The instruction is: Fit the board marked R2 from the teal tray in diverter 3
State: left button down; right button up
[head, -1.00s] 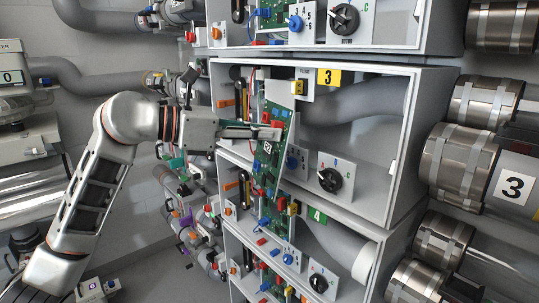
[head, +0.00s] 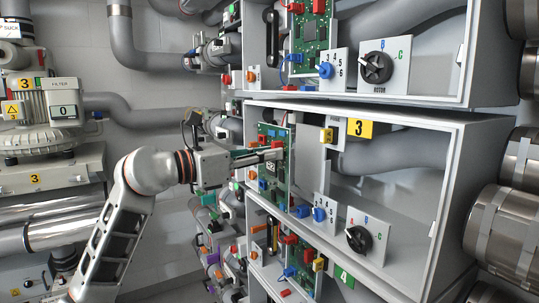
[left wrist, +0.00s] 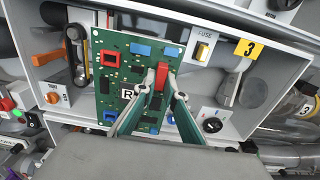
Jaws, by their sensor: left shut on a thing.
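The green board (head: 268,190) is upright at the left part of the open box of diverter 3 (head: 425,122). My left gripper (head: 272,155) reaches in from the left and is shut on it. In the left wrist view the board (left wrist: 112,72) faces me, with blue and red parts. Its white label shows an R; a finger hides the rest. The fingertips (left wrist: 163,84) close around a red part on its right side. I cannot tell whether the board's back touches its seat. The teal tray is not clearly in view. My right gripper is not in view.
Diverter 3 has a yellow fuse (head: 327,135), a blue selector (head: 320,214) and a black rotor knob (head: 359,239). A grey pipe (head: 395,155) runs behind. Another box with its own board (head: 309,45) is above; box 4 (head: 344,275) is below.

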pick_arm(q)
jog(key=p+x, duration=0.2)
jog(key=x, duration=0.4)
jog(key=shift+w+d, duration=0.2)
jog(key=shift+d, duration=0.1)
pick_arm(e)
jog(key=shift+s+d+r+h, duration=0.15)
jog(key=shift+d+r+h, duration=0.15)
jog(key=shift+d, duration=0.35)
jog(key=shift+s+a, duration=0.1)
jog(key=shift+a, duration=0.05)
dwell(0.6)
pick_arm(q)
jog(key=shift+p+x, duration=0.45)
jog(key=shift+x, duration=1.6)
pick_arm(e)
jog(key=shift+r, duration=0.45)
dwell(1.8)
pick_arm(q)
jog(key=c, duration=2)
grip_release()
jog(key=shift+d, duration=0.1)
